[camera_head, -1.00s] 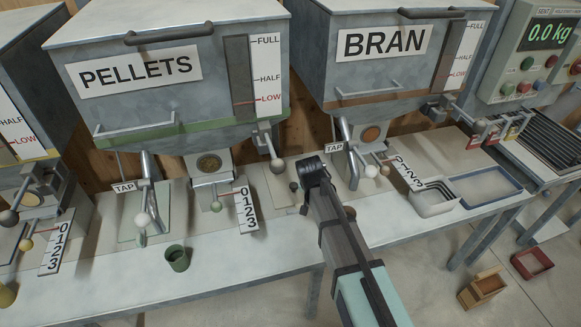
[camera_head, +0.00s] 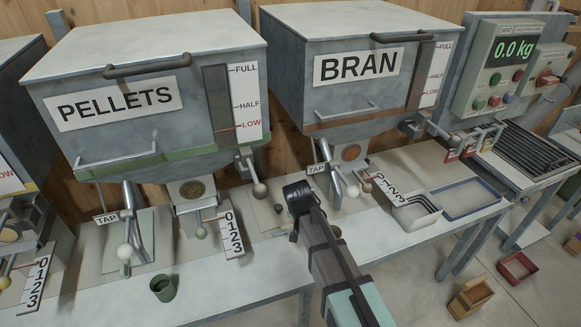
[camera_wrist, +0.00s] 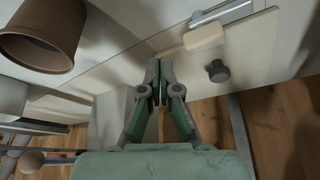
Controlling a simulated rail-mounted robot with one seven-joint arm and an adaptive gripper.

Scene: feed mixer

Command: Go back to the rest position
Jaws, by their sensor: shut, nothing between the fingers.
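My gripper (camera_wrist: 156,82) is shut and empty in the wrist view, its two fingertips together. In the head view my arm reaches in from the lower right, and its dark end (camera_head: 299,198) is over the bench between the pellets and bran hoppers. The fingers cannot be made out there. The bran tap levers are just to the right of the arm's end. In the wrist view a brown cup-shaped thing (camera_wrist: 45,35) is at the upper left, apart from the fingers.
The pellets hopper (camera_head: 150,60) and bran hopper (camera_head: 360,30) stand along the back. A green cup (camera_head: 162,288) is at the bench's front edge. Grey and blue trays (camera_head: 470,200) lie to the right. Small boxes (camera_head: 472,297) sit on the floor at the lower right.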

